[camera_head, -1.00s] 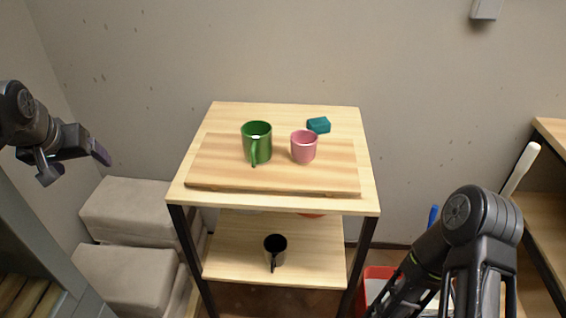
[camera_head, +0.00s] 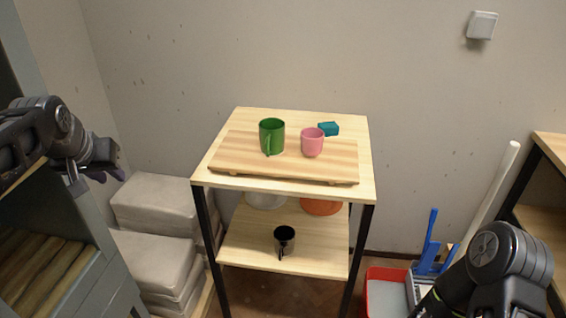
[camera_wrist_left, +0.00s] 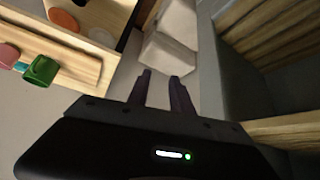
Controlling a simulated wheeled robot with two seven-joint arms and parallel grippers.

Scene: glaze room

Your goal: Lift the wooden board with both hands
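The wooden board (camera_head: 235,158) lies on the top shelf of a wooden stand. A green mug (camera_head: 271,137) and a pink cup (camera_head: 312,143) stand upright on it. My left gripper (camera_head: 108,175) is to the left of the stand, apart from the board. In the left wrist view my left gripper (camera_wrist_left: 160,82) has its two fingers apart with nothing between them. The board (camera_wrist_left: 62,50) shows at the upper left there, with the green mug (camera_wrist_left: 40,71) on it. My right arm is at the lower right in the head view; its gripper is outside the picture.
A black mug (camera_head: 284,241), a white bowl and an orange bowl (camera_head: 321,206) are on the lower shelf.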

